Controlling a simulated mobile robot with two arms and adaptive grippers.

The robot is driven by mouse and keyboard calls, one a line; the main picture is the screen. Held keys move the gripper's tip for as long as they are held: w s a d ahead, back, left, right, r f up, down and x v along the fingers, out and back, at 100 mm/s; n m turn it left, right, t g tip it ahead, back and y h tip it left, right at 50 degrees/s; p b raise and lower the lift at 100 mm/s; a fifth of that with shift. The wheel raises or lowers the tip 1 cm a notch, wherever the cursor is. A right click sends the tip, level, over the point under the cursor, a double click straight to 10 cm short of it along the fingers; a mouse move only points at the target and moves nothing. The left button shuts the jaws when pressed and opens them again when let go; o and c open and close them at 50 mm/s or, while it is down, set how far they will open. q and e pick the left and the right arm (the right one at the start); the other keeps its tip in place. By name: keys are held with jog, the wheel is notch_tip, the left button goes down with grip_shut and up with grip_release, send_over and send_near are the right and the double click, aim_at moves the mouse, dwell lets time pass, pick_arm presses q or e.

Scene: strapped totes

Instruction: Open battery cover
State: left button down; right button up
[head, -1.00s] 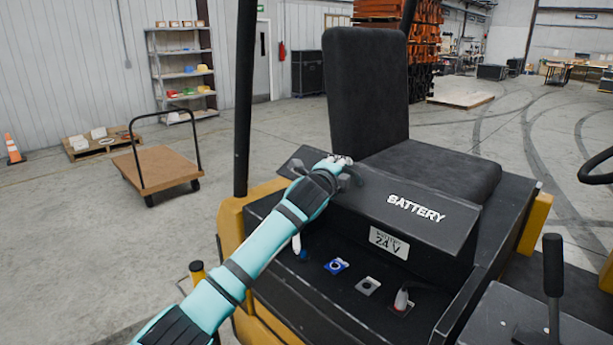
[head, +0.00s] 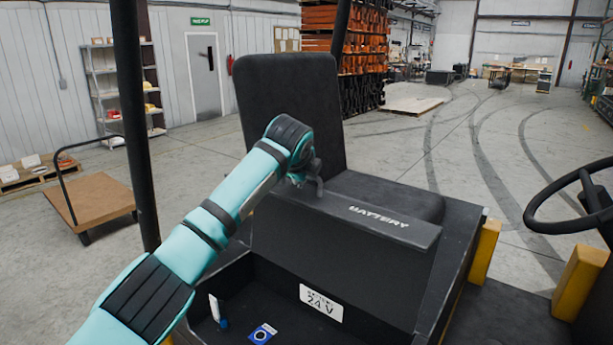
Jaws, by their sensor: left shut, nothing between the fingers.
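The black battery cover (head: 345,217), lettered BATTERY, lies in front of the seat, its lettered face now strongly foreshortened. Below it is a dark front face with a 24 V label (head: 321,303). My left gripper (head: 312,186) is at the cover's far left top edge, against the seat cushion's front. Its fingers are small and partly hidden behind the wrist; they look shut, with nothing seen between them. Whether they touch the cover is unclear. My right gripper is out of view.
The black seat (head: 292,105) stands behind the cover. A dark post (head: 135,110) rises at left and a steering wheel (head: 575,205) is at right. A blue switch (head: 262,334) sits in the lower panel. A flat cart (head: 90,200) stands on the floor at left.

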pick_arm(q)
jog(key=shift+w+r, duration=0.1)
jog(key=shift+r, duration=0.2)
jog(key=c, duration=1.8)
grip_release()
jog(key=shift+r, duration=0.1)
jog(key=o, duration=0.4)
jog(key=shift+s, duration=0.25)
jog(key=shift+a, duration=0.1)
jog(key=v, duration=1.2)
